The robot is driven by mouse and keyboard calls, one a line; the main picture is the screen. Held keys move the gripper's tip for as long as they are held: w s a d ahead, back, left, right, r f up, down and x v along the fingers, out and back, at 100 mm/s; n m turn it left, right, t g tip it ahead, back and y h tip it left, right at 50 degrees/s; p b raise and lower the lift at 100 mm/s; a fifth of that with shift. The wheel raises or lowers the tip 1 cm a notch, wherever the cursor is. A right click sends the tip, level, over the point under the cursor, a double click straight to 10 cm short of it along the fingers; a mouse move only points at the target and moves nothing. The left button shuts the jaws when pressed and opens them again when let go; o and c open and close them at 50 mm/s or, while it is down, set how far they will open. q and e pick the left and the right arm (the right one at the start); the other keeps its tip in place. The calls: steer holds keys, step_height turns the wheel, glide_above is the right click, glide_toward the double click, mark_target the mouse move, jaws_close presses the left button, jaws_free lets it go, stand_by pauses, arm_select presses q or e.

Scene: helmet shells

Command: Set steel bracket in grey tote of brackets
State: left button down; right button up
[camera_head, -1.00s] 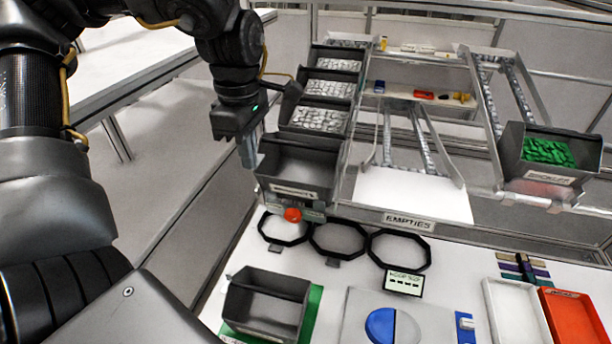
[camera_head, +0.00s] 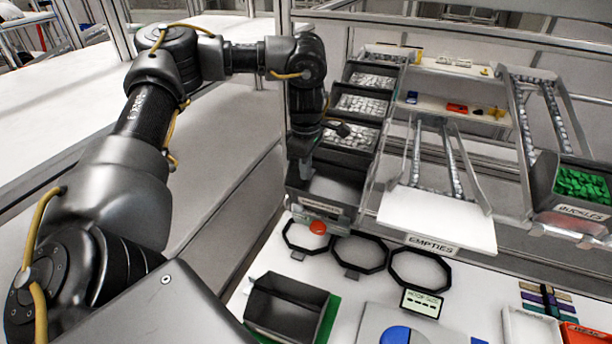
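My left gripper (camera_head: 305,168) points down at the left side of the front dark grey tote (camera_head: 322,208) on the sloped rack. Its fingertips are small and dark against the tote, and I cannot tell whether they are open or hold anything. The part of this front tote that shows looks empty. Behind it, several grey totes hold silvery metal parts (camera_head: 352,133), too small to identify surely as brackets. No single steel bracket can be made out. Another dark grey tote (camera_head: 290,306) stands on the table and looks empty. My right gripper is out of view.
A red button (camera_head: 318,227) sits below the front tote. A white EMPTIES chute (camera_head: 437,214) and a bin of green buckles (camera_head: 580,186) lie to the right. Black octagonal rings (camera_head: 359,254) and a small display (camera_head: 421,303) are on the white table.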

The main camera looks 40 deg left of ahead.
arm_select(q)
steer(key=shift+w+f, duration=0.2)
steer(key=shift+f, duration=0.1)
steer(key=shift+s+f+p, duration=0.1)
steer(key=shift+f+p, duration=0.6)
steer(key=shift+f, duration=0.15)
steer(key=shift+a+f, duration=0.1)
steer(key=shift+f, duration=0.5)
steer(key=shift+f, duration=0.15)
steer(key=shift+f, duration=0.1)
